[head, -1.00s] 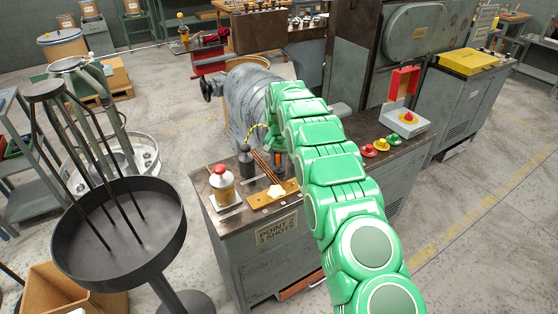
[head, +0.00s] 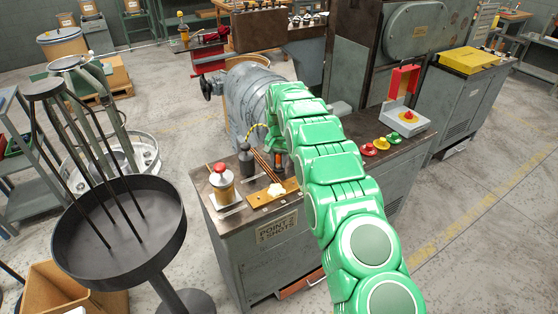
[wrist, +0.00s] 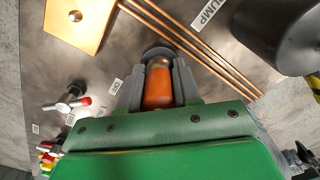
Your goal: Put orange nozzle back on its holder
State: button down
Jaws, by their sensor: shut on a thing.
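The orange nozzle (wrist: 158,88) is between the two grey fingers of my gripper (wrist: 158,72) in the wrist view. It has a paler, copper-coloured upper end. My gripper is shut on it. A dark round part (wrist: 158,49) shows just beyond the nozzle's end; I cannot tell whether it is the holder or whether the nozzle touches it.
Copper rods (wrist: 190,45) run close beside my gripper. A wooden board (wrist: 78,22) lies to the left and a dark cylinder (wrist: 275,35) near a PUMP label to the right.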

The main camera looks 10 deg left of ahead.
jog(key=shift+f, duration=0.1)
jog(key=c, duration=0.7)
grip_release()
jog(key=shift+r, duration=6.85)
